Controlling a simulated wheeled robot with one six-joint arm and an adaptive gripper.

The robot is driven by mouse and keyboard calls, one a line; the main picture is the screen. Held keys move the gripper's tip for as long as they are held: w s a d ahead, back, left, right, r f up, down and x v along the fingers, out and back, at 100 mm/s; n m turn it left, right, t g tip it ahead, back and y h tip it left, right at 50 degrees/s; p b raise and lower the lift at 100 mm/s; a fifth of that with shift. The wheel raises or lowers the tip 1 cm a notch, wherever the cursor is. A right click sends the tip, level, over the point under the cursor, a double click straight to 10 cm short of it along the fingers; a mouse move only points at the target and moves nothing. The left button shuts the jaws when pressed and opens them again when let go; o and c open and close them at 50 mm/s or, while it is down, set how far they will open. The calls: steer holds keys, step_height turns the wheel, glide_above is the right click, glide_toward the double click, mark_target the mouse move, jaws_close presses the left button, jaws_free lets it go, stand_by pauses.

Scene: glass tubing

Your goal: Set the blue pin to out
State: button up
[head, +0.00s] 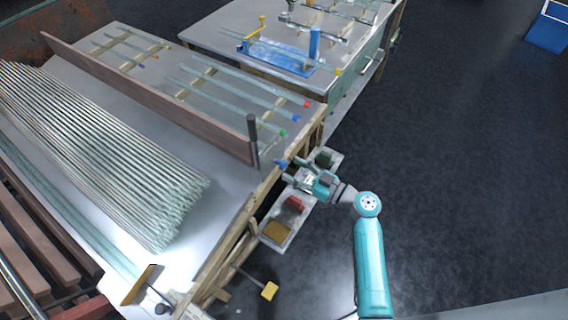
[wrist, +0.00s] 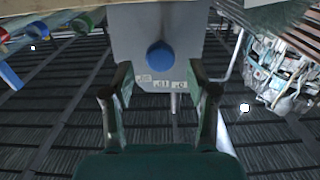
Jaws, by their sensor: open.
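The blue pin shows as a round blue knob (wrist: 160,56) on a grey plate (wrist: 128,28) in the wrist view. Small pale labels sit along the plate's lower edge, too small to read surely. In the head view a small blue tip (head: 281,163) shows at the table's edge, just left of my gripper (head: 289,170). In the wrist view my gripper (wrist: 160,78) is open and empty. Its two fingers stand apart to either side of the knob, which lies beyond the tips. The pin's shaft is hidden behind the knob.
A dark upright post (head: 253,140) stands at the table corner. Glass tubes with coloured ends (head: 250,93) lie on the table behind. A tray (head: 285,228) with red and brown blocks hangs below my arm.

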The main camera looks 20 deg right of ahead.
mark_target(286, 166)
steer(key=shift+x, duration=2)
jaws_close()
